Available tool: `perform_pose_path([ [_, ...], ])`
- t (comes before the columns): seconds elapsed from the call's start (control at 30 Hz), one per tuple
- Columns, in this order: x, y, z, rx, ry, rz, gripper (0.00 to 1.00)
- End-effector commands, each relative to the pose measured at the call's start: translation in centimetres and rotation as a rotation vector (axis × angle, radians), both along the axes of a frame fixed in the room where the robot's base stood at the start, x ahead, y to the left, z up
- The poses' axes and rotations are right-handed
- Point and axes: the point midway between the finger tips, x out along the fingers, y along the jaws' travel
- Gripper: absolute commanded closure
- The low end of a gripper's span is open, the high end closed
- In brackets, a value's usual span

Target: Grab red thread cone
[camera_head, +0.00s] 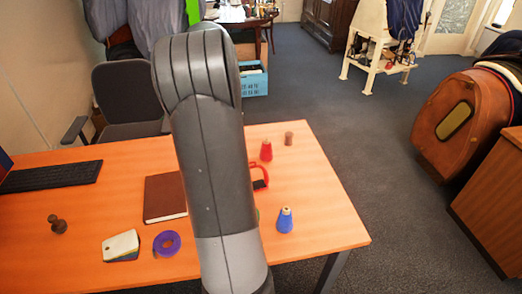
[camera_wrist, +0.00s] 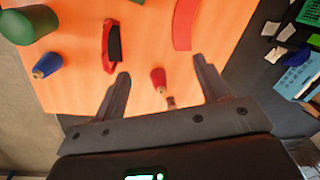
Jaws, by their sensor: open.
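The red thread cone (camera_head: 266,151) stands upright near the far right part of the orange desk in the head view. In the wrist view, the red cone (camera_wrist: 157,76) shows between the two fingers of my gripper (camera_wrist: 161,68), seen from above. My gripper is open, with nothing held. The cone looks to be beyond the fingers, apart from both; the exact gap in depth cannot be told. In the head view my arm covers the middle of the desk and the gripper itself is hidden.
A brown wooden spool (camera_head: 289,138) stands close to the red cone. A red-handled item (camera_head: 261,178) and a blue cone (camera_head: 285,220) are nearer. A red strip (camera_wrist: 184,24) lies at the wrist view's top. A brown book (camera_head: 165,197) and purple tape roll (camera_head: 167,243) lie left.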

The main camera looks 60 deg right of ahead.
Motion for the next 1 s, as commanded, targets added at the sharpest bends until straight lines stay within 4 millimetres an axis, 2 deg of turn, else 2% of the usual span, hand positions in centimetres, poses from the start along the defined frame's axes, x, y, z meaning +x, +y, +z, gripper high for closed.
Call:
perform_pose_path([
  [0.03, -0.6, -2.4, -1.6, 0.012, 0.018, -0.07, 0.32],
  [0.2, -2.9, -9.3, -6.3, 0.042, 0.062, -0.295, 0.32],
  [0.3, -4.4, -12.3, -8.6, 0.053, 0.082, -0.402, 0.32],
  [0.4, -5.6, -14.3, -10.4, 0.06, 0.098, -0.473, 0.32],
  [0.6, -6.6, -15.8, -12.1, 0.066, 0.11, -0.53, 0.32],
  [1.0, -6.6, -15.8, -17.2, 0.067, 0.109, -0.53, 0.32],
])
